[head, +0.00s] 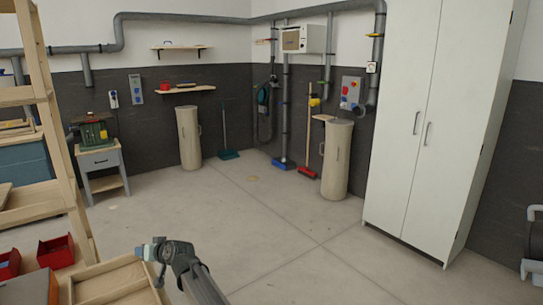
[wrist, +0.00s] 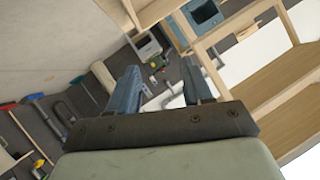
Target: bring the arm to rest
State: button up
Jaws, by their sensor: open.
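My gripper (head: 150,257) shows low in the head view, left of the middle, at the end of my arm. It is held in the air beside a wooden tray (head: 119,290). In the wrist view, the two bluish fingers of my gripper (wrist: 163,82) stand well apart. Nothing is held between them; only the far room shows through the gap.
A wooden shelf rack (head: 48,115) stands close on the left, with red bins (head: 57,252) near its foot. A white cabinet (head: 432,115) stands at the right. Two beige cylinders (head: 336,160) stand towards the back wall. The middle floor is mostly clear.

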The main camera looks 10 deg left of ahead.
jog(key=w+d+f+m+h, duration=0.1)
jog(key=d+f+h, duration=0.1)
jog(key=d+f, duration=0.75)
jog(key=w+d+f+m+h, duration=0.1)
jog(key=w+d+f+h, duration=0.1)
jog(key=d+f, duration=0.7)
jog(key=s+d+f+m+g+h, duration=0.15)
jog(key=s+d+f, duration=0.25)
jog(key=d+f, duration=0.6)
jog(key=s+d+f+g+h, duration=0.2)
jog(key=s+d+f, duration=0.2)
jog(key=d+f, duration=0.6)
jog(key=s+d+f+m+g+h, duration=0.1)
jog(key=s+d+f+g, duration=0.1)
jog(key=s+d+f, duration=0.5)
jog(key=s+d+f+m+g+h, duration=0.1)
jog(key=s+d+f+g+h, duration=0.15)
jog(key=s+d, duration=0.75)
jog(key=s+d+f+m+g, duration=0.1)
jog(key=s+d+g, duration=0.1)
jog(key=s+d, duration=0.4)
jog(key=s+d+f+g, duration=0.1)
jog(key=s+d, duration=0.5)
jog(key=s, duration=0.6)
jog(key=shift+f+m+g+h, duration=0.25)
jog(key=shift+m+g+h, duration=0.1)
jog(key=shift+g, duration=0.35)
jog(key=shift+s, duration=0.1)
